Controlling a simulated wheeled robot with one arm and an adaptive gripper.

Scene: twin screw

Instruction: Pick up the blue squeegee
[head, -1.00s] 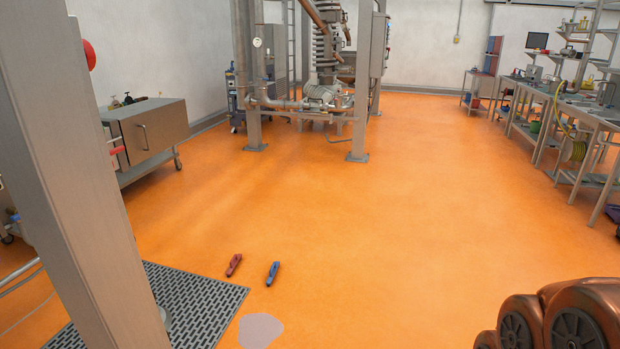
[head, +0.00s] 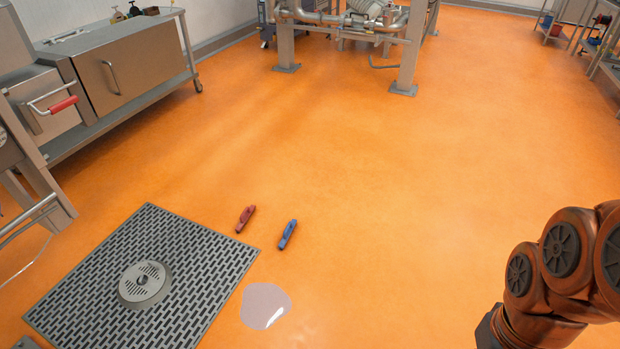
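A small blue tool (head: 288,234), which looks like the blue squeegee, lies on the orange floor near the middle of the head view. A similar dark red tool (head: 245,218) lies just to its left, apart from it. My copper-coloured arm shows at the lower right, well away from both tools. My gripper is not in view.
A grey floor grate (head: 197,243) with a round drain lies left of the tools. A pale puddle (head: 265,306) is below them. A steel cabinet (head: 127,72) on a wheeled cart stands at upper left. Steel frame legs (head: 408,58) stand at the back. Floor right of the tools is clear.

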